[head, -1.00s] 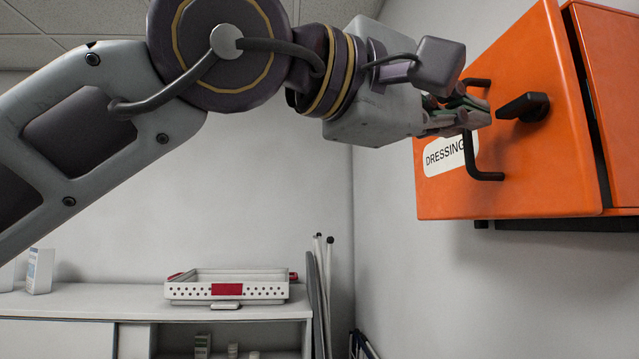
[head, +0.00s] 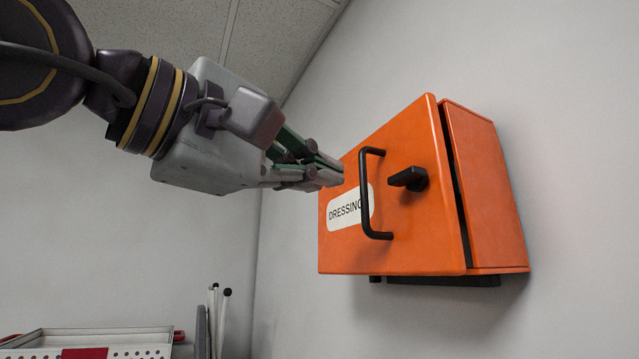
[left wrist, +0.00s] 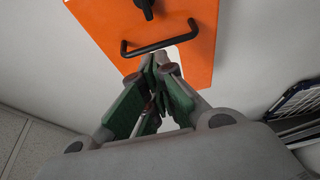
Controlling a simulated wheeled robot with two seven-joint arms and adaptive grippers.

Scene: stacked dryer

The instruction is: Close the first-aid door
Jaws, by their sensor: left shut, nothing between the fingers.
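The orange first-aid door (head: 395,240) is the front of a wall cabinet (head: 490,190) and carries a "DRESSING" label (head: 345,211). It stands slightly ajar, with a narrow dark gap along its right edge. A black bar handle (head: 366,195) and a black latch knob (head: 409,179) sit on it. My left gripper (head: 335,175) is shut and empty, its tips close to the door's left part beside the handle; I cannot tell if they touch. In the left wrist view the door (left wrist: 190,20) and handle (left wrist: 160,48) lie just beyond the fingertips (left wrist: 160,68). My right gripper is not in view.
A white perforated tray (head: 120,340) with a red patch is at lower left. Pale poles (head: 220,305) lean in the wall corner. A dark rack (left wrist: 295,103) shows at right in the left wrist view. The wall right of the cabinet is clear.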

